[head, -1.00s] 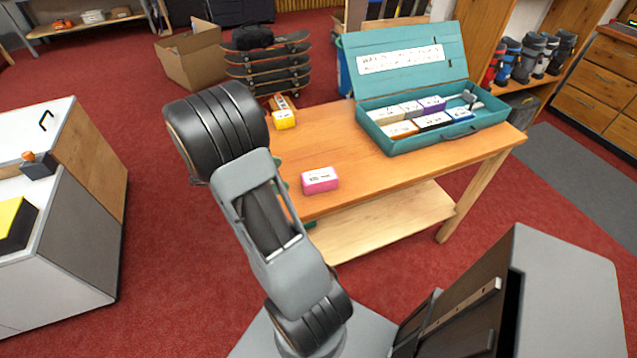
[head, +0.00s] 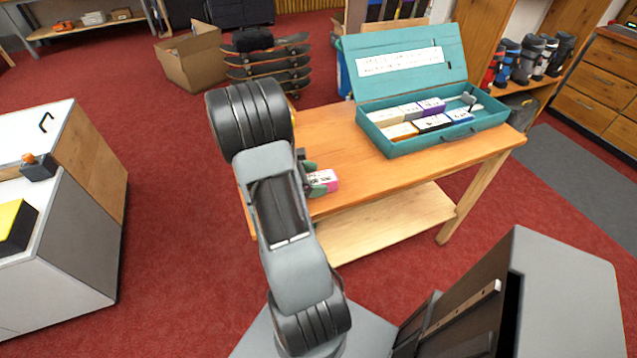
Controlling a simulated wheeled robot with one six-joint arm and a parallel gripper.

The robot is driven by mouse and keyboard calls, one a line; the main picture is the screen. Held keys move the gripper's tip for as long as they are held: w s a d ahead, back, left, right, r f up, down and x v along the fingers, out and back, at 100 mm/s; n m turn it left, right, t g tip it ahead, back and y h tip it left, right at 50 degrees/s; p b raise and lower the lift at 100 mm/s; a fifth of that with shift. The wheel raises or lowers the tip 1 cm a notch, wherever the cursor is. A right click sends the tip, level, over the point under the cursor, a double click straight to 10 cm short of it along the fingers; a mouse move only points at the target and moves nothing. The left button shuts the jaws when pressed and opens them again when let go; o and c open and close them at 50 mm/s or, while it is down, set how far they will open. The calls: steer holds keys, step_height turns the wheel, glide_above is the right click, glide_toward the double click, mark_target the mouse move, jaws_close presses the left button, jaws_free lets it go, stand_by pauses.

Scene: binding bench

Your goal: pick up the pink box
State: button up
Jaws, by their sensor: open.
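The pink box (head: 329,181) sits on the wooden table near its front left edge, with a white label on top. My gripper (head: 314,179) is at the box's left side, with green fingertips reaching around or over it. My arm hides part of the gripper and the box's left end. The gripper is open, and I cannot tell whether its fingers touch the box.
An open teal case (head: 404,147) with several coloured boxes stands at the right of the wooden table (head: 359,165). Stacked skateboards (head: 270,73) and a cardboard box (head: 190,60) are behind. The table's middle is clear.

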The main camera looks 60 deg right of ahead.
steer(key=shift+s+d, duration=0.1)
steer(key=shift+c, duration=0.5)
steer(key=c, duration=1)
